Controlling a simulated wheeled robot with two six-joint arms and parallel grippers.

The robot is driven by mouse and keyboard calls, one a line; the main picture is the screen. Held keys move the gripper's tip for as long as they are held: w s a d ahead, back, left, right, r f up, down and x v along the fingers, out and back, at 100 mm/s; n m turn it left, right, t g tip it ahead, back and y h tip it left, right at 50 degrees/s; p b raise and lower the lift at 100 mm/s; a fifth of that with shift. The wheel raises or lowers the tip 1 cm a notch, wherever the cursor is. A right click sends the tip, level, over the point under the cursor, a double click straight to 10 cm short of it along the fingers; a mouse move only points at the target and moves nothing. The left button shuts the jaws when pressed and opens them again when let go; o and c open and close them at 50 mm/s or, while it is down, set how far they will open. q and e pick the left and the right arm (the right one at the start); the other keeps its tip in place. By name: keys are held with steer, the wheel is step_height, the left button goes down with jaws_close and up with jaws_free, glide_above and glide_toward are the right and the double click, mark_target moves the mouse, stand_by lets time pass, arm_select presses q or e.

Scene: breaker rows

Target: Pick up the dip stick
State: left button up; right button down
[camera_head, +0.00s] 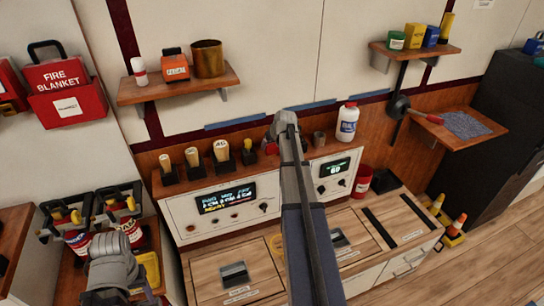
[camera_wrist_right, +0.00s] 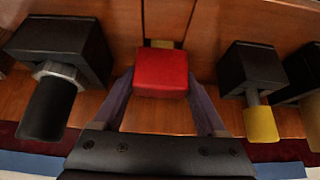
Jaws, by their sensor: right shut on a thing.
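Between the fingers of my right gripper (camera_wrist_right: 160,100) is a red block-shaped handle (camera_wrist_right: 161,73). The fingers are shut on its two sides, and it is in front of the wooden back panel. No label on it is readable, so I cannot tell from its looks whether it is the dip stick. In the head view my right arm reaches to the back ledge, and a bit of red (camera_head: 270,148) shows beside its wrist. The fingers are hidden there. My left wrist shows at the lower left; its fingertips cannot be made out.
Black holders (camera_wrist_right: 252,68) flank the red handle closely, one with a yellow handle (camera_wrist_right: 261,122). A control panel (camera_head: 224,212) lies below the ledge. A shelf (camera_head: 150,95) hangs above.

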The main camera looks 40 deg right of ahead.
steer(key=shift+r, duration=0.15)
step_height(320, 180, up, 28)
steer(key=p, duration=2.8)
steer(key=shift+f, duration=0.2)
